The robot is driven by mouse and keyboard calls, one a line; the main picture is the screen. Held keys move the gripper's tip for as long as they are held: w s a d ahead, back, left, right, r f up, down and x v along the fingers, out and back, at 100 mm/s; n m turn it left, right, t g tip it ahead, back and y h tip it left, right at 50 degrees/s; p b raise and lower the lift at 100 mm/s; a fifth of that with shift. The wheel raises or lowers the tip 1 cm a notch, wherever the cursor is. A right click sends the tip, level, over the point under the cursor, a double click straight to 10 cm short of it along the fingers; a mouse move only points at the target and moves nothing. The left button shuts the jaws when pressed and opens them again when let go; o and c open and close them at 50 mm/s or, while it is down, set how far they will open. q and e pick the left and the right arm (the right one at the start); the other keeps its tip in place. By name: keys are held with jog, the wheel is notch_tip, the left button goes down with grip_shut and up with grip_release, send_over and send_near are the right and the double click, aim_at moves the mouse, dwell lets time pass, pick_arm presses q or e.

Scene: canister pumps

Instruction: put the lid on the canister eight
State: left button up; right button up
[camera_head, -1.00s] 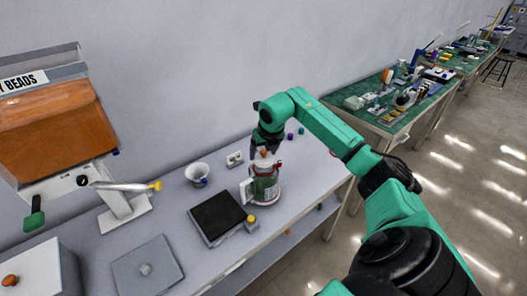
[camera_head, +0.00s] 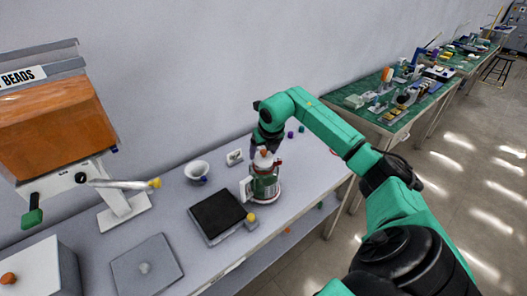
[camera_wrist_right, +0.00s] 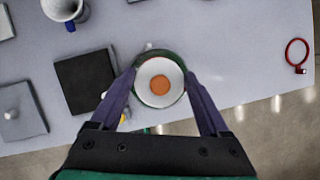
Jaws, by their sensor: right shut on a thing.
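The canister (camera_head: 265,187) stands upright near the front edge of the grey table, with a green body and a pale handle on its left side. The white lid (camera_wrist_right: 150,98) with an orange knob sits between the fingers of my right gripper (camera_wrist_right: 160,80). The lid is over the canister's mouth, and a green rim (camera_wrist_right: 173,57) shows around it in the right wrist view. It also shows at the canister's top in the head view (camera_head: 262,162). I cannot tell whether the lid is fully seated. My left gripper is not in view.
A black-topped scale (camera_head: 217,213) stands left of the canister, with a yellow knob at its corner. A white cup (camera_head: 197,171) and a small socket block (camera_head: 235,157) are behind. A grey lidded plate (camera_head: 147,277) and bead dispenser (camera_head: 55,130) are left. A red ring (camera_wrist_right: 296,52) lies right.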

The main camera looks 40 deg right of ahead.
dwell(0.3)
jog(key=o, duration=1.2)
jog(key=shift+c, duration=0.2)
notch_tip(320, 180, up, 7)
jog(key=p, duration=0.5)
grip_shut()
jog(key=shift+f, duration=0.1)
dwell(0.6)
